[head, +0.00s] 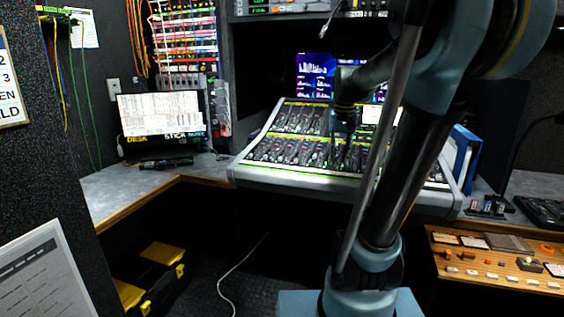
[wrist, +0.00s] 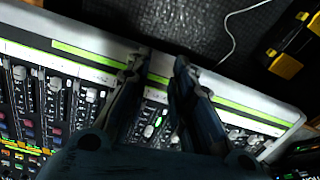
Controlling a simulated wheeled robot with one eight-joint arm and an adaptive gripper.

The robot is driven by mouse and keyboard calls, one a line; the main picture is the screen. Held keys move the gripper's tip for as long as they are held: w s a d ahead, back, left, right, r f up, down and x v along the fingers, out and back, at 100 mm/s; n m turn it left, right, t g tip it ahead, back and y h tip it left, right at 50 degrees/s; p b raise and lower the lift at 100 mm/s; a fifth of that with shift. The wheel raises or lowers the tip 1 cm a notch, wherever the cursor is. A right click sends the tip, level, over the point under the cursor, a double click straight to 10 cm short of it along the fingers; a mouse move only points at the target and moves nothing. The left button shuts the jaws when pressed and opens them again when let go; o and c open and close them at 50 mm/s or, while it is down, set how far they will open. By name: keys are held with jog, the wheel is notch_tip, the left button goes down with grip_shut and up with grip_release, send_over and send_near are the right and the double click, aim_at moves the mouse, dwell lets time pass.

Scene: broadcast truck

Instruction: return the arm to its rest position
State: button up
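My arm rises from its blue base joint (head: 362,262) in the right half of the head view and reaches over the mixing console (head: 262,172). My gripper (head: 342,138) hangs over the console's fader area, small and dark against it in the head view. In the wrist view the two dark fingers of my gripper (wrist: 162,62) stand apart with a gap between them. Nothing is held between them. The console's faders and its pale front edge (wrist: 236,88) lie beneath the fingers. I cannot tell the exact height above the faders.
A monitor (head: 163,122) stands on the left counter (head: 125,188). A blue binder (head: 461,158) stands right of the console. A wooden board with small parts (head: 490,262) is at lower right. A yellow-and-black toolbox (head: 150,275) and a white cable (head: 226,280) lie on the floor.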

jog(key=s+f+n+t, duration=0.1)
jog(key=s+f+n, duration=0.1)
jog(key=s+f, duration=1.5)
jog(key=shift+s+a+f, duration=0.15)
jog(key=shift+s+a, duration=0.2)
jog(key=shift+s, duration=0.9)
jog(key=shift+w+f, duration=0.2)
jog(key=shift+w, duration=0.3)
